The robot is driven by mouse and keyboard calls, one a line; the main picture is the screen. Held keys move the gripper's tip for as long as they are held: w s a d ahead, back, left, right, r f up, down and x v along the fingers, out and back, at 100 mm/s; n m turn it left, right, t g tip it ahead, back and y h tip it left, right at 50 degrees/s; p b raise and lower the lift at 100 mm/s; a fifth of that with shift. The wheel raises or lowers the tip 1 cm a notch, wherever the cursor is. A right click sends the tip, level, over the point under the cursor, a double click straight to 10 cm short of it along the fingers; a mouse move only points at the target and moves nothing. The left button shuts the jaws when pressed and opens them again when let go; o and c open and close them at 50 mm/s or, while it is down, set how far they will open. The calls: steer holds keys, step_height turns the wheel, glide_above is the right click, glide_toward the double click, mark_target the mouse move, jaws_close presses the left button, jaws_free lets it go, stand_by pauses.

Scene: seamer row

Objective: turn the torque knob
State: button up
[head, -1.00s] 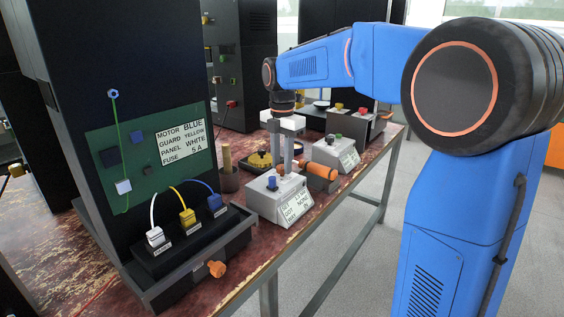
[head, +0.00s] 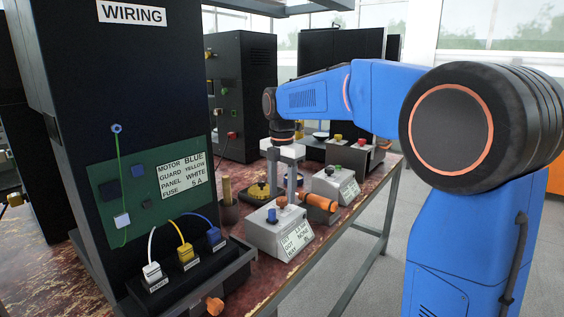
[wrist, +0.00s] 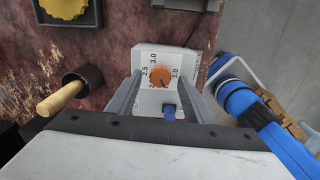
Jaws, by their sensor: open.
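The torque knob (wrist: 161,77) is a round orange knob on a numbered dial of a pale box (wrist: 152,57). My gripper (head: 284,190) points down over the box. In the wrist view my gripper (wrist: 162,82) is open, one finger on each side of the knob. Whether the fingers touch it is not clear.
An orange cylindrical tool (head: 319,203) lies just right of the box. A second pale box (head: 335,186) stands behind it. A dark cup with a wooden handle (wrist: 80,85) and a yellow part (wrist: 65,8) are nearby. The wiring cabinet (head: 110,90) rises at the left.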

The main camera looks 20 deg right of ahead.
mark_target(282, 199)
step_height(282, 199, up, 16)
steer(key=shift+r, duration=0.15)
stand_by(0.3)
steer(key=s+d+f+m+t, duration=0.1)
steer(key=s+d+f+m, duration=0.1)
steer(key=s+f+m, duration=0.55)
steer(key=s+d+f+m+t, duration=0.25)
steer(key=s+m, duration=0.25)
steer(key=s, duration=0.6)
steer(key=s+d+f+m+t, duration=0.1)
steer(key=s+d+f+m, duration=0.1)
steer(key=s+f+m, duration=1)
step_height(282, 199, down, 6)
steer(key=s, duration=0.3)
steer(key=shift+d+r, duration=0.25)
steer(key=shift+d, duration=0.05)
